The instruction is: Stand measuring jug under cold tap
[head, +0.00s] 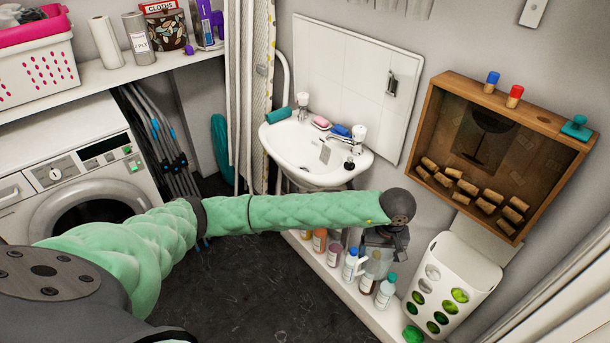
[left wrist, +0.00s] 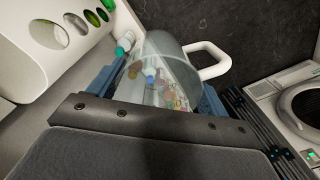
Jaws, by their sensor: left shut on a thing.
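My left gripper (head: 384,240) hangs to the right of and below the basin, over the low shelf of bottles. In the left wrist view its blue fingers (left wrist: 157,92) are on either side of a clear measuring jug (left wrist: 160,62) with a white handle (left wrist: 209,62), and they are shut on it. The white basin (head: 300,150) has a left tap (head: 303,104) and a right tap (head: 358,136). I cannot read which is cold. My right gripper is out of view.
A pink soap (head: 321,122) and a blue item (head: 341,130) lie on the basin's back rim, a teal roll (head: 279,115) at its left. Several bottles (head: 385,290) stand on the low shelf. A white holder (head: 455,275) and a cork-filled wooden box (head: 500,150) are at right.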

